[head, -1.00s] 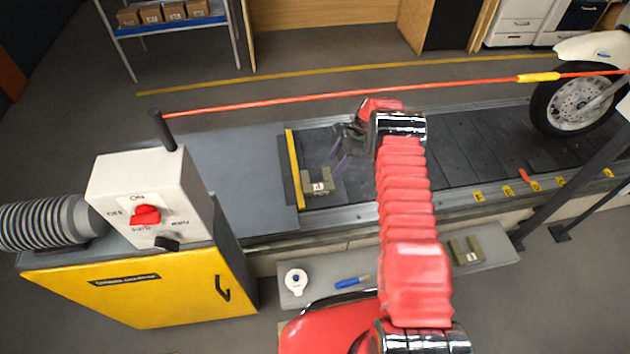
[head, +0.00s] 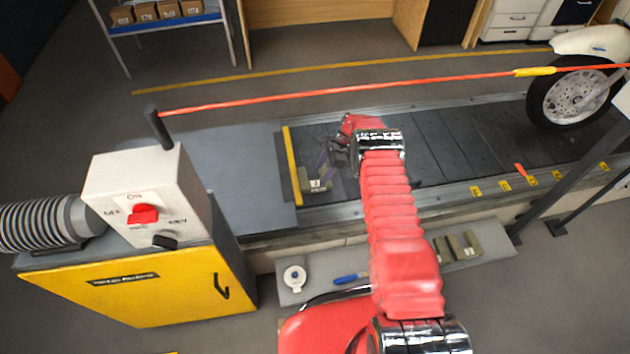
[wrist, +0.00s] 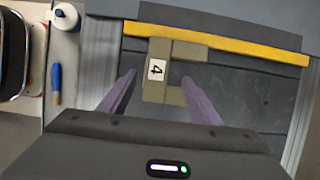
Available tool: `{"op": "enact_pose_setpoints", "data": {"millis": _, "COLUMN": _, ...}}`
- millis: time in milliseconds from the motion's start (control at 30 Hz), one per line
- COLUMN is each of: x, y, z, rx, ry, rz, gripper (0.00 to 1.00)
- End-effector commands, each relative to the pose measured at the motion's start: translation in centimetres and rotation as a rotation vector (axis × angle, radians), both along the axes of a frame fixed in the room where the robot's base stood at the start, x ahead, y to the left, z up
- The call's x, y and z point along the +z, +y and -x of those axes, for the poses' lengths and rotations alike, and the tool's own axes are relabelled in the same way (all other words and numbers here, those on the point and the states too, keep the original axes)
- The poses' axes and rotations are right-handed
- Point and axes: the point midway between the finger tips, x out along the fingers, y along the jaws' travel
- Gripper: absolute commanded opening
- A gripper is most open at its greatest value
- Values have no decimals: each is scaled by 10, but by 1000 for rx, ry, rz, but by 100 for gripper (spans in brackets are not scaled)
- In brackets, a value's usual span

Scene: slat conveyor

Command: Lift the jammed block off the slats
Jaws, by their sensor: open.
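The jammed block (head: 311,186) is olive-grey with a white "4" label and lies on the dark slats beside the yellow bar. In the wrist view the block (wrist: 158,52) looks notched, and its far side lies close against the bar. My gripper (wrist: 158,78) is open, with one purple finger to each side of the block's near part. Gaps show between the fingers and the block. In the head view my gripper (head: 325,168) is close above or at the block; the exact height is hard to tell.
The yellow bar (head: 291,166) edges a grey plate (head: 240,175) left of the slats. An orange rope (head: 400,87) spans behind the arm. A control box (head: 145,195) stands at left.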

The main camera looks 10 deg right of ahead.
Motion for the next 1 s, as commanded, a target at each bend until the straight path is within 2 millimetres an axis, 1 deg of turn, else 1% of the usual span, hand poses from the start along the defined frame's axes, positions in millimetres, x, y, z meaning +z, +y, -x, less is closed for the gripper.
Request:
{"op": "enact_pose_setpoints", "data": {"millis": 100, "x": -5, "y": 2, "z": 0, "rx": 0, "ry": 0, "rz": 0, "gripper": 57}}
{"op": "enact_pose_setpoints", "data": {"millis": 467, "x": -7, "y": 3, "z": 1, "rx": 1, "ry": 1, "rz": 0, "gripper": 57}}
{"op": "enact_pose_setpoints", "data": {"millis": 567, "x": -13, "y": 6, "z": 2, "rx": 2, "ry": 1, "rz": -1, "gripper": 57}}
{"op": "enact_pose_setpoints", "data": {"millis": 767, "x": -37, "y": 15, "z": 7, "rx": 3, "ry": 1, "rz": -1, "gripper": 57}}
{"op": "enact_pose_setpoints", "data": {"millis": 1000, "x": -52, "y": 21, "z": 6, "rx": 3, "ry": 0, "rz": 0, "gripper": 57}}
